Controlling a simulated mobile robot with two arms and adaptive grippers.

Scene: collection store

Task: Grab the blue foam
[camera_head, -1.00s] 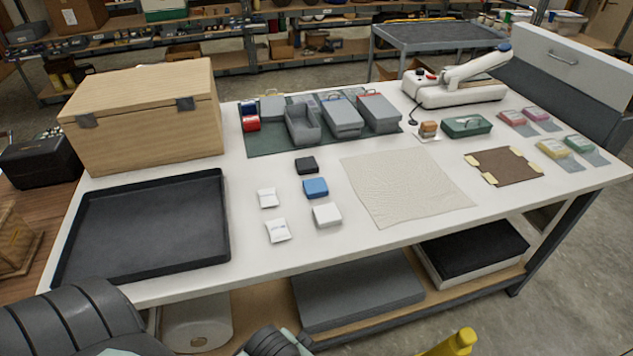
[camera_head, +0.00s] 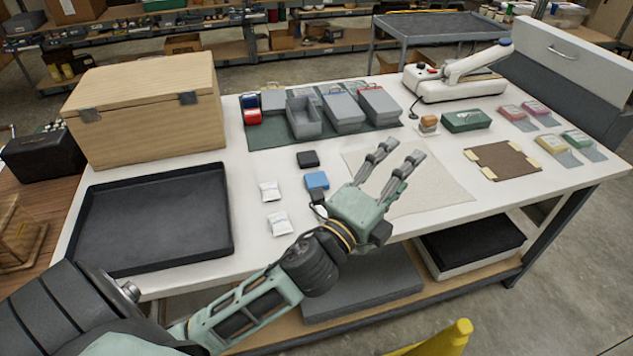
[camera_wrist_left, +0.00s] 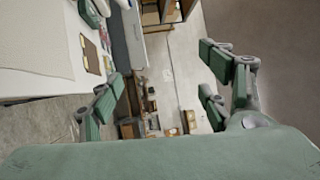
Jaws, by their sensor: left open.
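The blue foam (camera_head: 316,180) is a small block on the white table, left of the cream cloth. A black block (camera_head: 308,159) lies just behind it. A white block (camera_head: 321,212) in front of it is mostly hidden by my left wrist. My left gripper (camera_head: 398,157) is open and empty, above the cream cloth, to the right of the blue foam. Its fingers point to the back right. The left wrist view shows the spread fingers (camera_wrist_left: 165,85) with nothing between them; the blue foam is not seen there. My right gripper is not seen.
Two white packets (camera_head: 275,207) lie left of the blocks. A black tray (camera_head: 150,222) and a wooden box (camera_head: 147,112) fill the left side. Grey bins (camera_head: 304,118) stand on a green mat behind. A brown board (camera_head: 503,159) lies at right.

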